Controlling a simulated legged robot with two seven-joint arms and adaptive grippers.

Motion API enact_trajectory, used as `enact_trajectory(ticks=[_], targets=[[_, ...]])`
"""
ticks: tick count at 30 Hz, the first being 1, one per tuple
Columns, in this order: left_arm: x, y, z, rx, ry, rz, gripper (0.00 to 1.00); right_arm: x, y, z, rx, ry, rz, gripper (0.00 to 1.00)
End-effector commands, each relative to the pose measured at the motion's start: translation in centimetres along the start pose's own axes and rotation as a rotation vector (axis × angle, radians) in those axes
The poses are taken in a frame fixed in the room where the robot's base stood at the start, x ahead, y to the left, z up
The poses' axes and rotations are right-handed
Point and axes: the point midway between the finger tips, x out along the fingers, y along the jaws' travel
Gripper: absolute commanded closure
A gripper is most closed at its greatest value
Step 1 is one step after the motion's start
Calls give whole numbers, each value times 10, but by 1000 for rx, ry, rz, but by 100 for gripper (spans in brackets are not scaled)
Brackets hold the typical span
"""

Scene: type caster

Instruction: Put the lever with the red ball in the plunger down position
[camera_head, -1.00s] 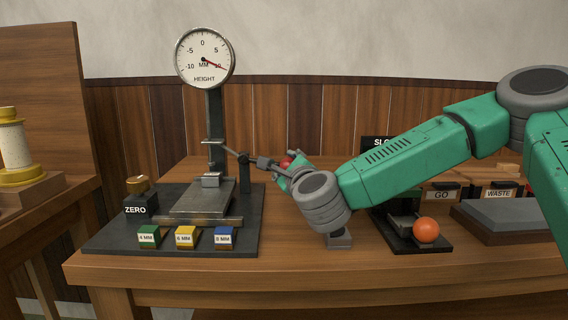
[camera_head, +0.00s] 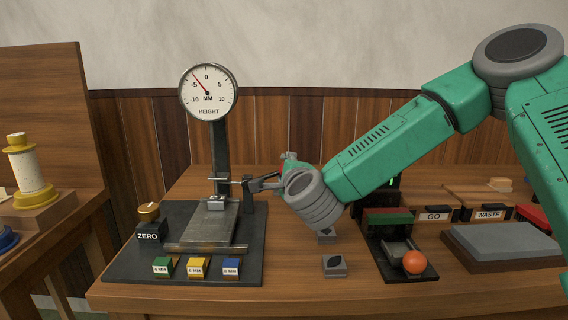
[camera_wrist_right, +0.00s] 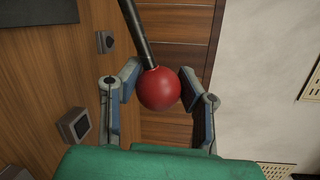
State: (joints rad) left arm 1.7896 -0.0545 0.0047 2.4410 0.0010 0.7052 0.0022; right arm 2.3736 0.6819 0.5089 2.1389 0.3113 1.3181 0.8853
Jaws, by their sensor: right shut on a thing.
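The red ball (camera_wrist_right: 159,90) on the end of the dark lever rod (camera_wrist_right: 137,36) sits between the fingers of my right gripper (camera_wrist_right: 160,82) in the right wrist view. My right gripper (camera_head: 277,177) is shut on it. In the head view the gripper hides the ball, just right of the height gauge stand. The lever linkage (camera_head: 232,182) is close to level there, its plunger end low over the metal plate (camera_head: 205,229). The round height dial (camera_head: 208,92) has its red needle pointing up-left, near -5. My left gripper is not in view.
The ZERO knob (camera_head: 148,211) and green, yellow and blue blocks (camera_head: 196,267) are on the black gauge base (camera_head: 120,265). To the right are a small grey block (camera_head: 334,266), an orange ball (camera_head: 414,262), GO and WASTE labels (camera_head: 489,214) and a grey slab (camera_head: 505,243).

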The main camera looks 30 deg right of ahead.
Motion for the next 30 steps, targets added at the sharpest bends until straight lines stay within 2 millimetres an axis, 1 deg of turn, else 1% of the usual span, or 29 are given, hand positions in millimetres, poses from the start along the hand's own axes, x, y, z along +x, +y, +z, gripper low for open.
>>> enact_trajectory(ticks=[1, 7, 19, 20, 21, 30], targets=[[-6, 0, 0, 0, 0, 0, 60, 2, -10, -2, -10, 16, -14, 100], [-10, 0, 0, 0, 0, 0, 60, 2, -12, 0, -42, 21, -10, 100], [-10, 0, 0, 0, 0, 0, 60, 2, -12, 1, -45, 19, -11, 100], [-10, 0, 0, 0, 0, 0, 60, 2, -12, 1, -45, 19, -12, 58], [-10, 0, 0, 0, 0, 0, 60, 2, -12, 1, -46, 19, -11, 44], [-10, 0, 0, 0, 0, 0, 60, 0, -9, 6, -51, 13, -4, 44]])
